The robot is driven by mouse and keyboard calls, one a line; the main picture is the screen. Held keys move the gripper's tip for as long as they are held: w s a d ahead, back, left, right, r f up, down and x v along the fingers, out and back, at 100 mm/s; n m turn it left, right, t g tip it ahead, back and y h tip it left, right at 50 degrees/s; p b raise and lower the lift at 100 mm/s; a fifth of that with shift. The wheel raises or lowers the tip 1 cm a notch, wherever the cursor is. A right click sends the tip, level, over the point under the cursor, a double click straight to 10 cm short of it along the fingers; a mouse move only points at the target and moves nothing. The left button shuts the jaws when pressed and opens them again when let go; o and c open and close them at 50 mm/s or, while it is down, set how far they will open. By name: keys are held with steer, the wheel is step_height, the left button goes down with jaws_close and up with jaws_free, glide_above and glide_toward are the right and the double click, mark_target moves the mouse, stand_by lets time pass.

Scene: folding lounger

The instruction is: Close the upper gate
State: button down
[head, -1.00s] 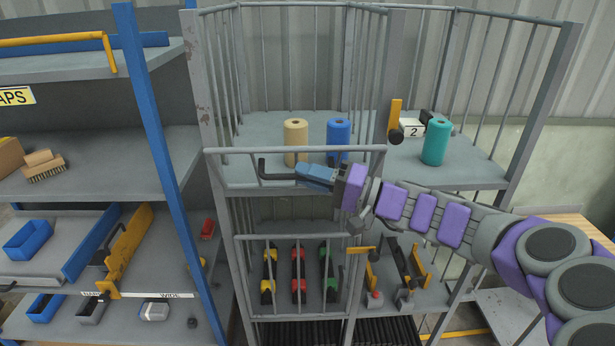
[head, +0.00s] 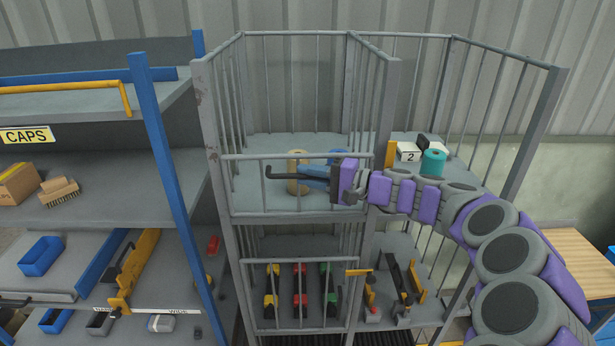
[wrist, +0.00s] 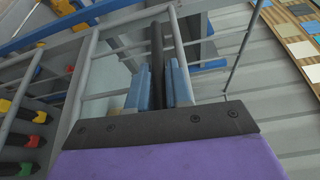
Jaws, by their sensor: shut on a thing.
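The upper gate (head: 281,156) is a grey barred frame across the front of the cage's left upper compartment. Its right end is partly hidden by my arm. My gripper (head: 312,178) is in front of this gate, pointing left. Its blue fingers are shut on a dark bar (head: 285,176) whose far end bends upward. In the wrist view the dark bar (wrist: 157,60) runs between the two fingers (wrist: 157,88). I cannot tell whether the bar is fixed to the gate or touches it.
A teal roll (head: 433,162) and a "2" sign (head: 408,152) are on the right upper shelf. The lower gate (head: 290,329) is underneath. A blue-posted rack (head: 165,150) stands close on the left.

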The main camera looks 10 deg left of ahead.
steer(key=c, duration=1.4)
jaws_free()
steer(key=shift+d+f, duration=0.1)
steer(key=shift+f, duration=0.05)
steer(key=shift+o, duration=1.4)
steer(key=shift+w+d, duration=0.1)
steer(key=shift+w, duration=0.15)
steer(key=shift+s, duration=0.25)
steer(key=shift+d, duration=0.55)
steer(key=s+d+b, duration=0.2)
steer(key=d, duration=1.4)
steer(key=shift+s+r, duration=0.2)
steer(key=shift+r, duration=0.1)
